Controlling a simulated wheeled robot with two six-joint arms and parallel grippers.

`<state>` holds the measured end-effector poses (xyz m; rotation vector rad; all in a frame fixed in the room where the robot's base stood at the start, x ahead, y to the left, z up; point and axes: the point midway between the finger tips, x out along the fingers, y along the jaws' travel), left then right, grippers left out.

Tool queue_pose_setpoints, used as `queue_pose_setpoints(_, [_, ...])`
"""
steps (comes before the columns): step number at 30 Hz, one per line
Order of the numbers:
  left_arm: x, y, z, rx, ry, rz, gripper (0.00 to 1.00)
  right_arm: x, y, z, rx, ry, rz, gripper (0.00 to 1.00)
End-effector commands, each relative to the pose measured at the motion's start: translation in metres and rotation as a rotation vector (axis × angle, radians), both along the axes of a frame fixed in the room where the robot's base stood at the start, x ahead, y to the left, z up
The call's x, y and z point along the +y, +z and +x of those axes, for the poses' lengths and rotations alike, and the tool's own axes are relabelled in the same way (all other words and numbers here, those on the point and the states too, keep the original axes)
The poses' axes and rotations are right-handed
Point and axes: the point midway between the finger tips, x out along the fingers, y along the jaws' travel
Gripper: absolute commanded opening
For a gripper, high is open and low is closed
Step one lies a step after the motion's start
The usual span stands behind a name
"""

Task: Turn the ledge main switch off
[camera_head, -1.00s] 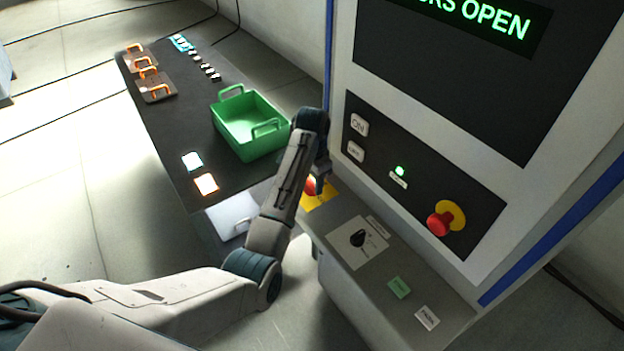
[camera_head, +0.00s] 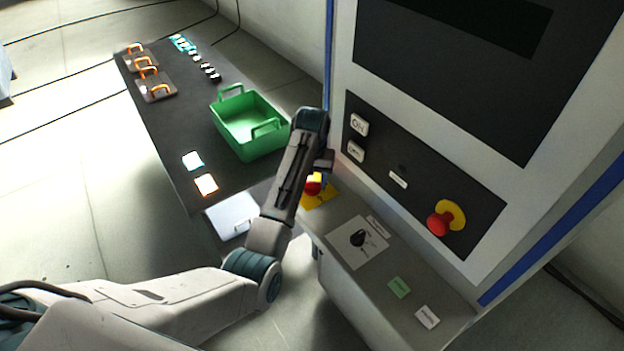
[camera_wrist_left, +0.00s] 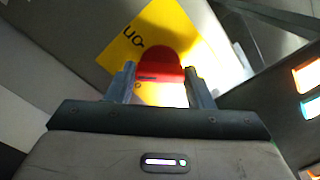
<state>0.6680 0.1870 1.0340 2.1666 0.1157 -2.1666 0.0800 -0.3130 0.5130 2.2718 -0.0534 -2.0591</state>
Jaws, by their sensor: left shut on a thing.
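The ledge main switch has a red handle (camera_head: 314,187) on a yellow plate (camera_head: 318,201) at the ledge's left end. In the left wrist view, the red handle (camera_wrist_left: 158,66) stands between the two fingers. The yellow plate (camera_wrist_left: 170,22) shows beyond it with a dark "ON" mark, upside down. My left gripper (camera_head: 319,176) is shut on the red handle from above. The fingers cover part of the handle, and the far marks of the plate are hidden. My right gripper is not in view.
The upright panel carries a red mushroom button (camera_head: 440,222), white buttons and an unlit lamp. The screen (camera_head: 450,60) is dark. A green bin (camera_head: 250,128) stands on the dark table left.

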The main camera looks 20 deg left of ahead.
Motion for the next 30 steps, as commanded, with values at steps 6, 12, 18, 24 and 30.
queue_pose_setpoints(6, [0.0001,0.0002,0.0,0.0,0.204,0.0,0.24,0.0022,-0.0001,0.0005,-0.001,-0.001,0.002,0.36])
queue_pose_setpoints(12, [0.0001,0.0002,0.0001,0.0,0.392,0.0,0.24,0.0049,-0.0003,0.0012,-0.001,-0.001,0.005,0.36])
queue_pose_setpoints(18, [0.0001,0.0002,0.0001,0.0,0.56,0.0,0.24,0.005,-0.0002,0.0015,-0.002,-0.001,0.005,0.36])
queue_pose_setpoints(24, [0.0001,0.0002,0.0001,0.0,0.691,0.0,0.24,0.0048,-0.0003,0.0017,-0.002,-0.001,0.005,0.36])
queue_pose_setpoints(30, [0.0001,0.0002,0.0002,-0.001,0.773,0.0,0.24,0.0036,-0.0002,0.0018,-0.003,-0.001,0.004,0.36])
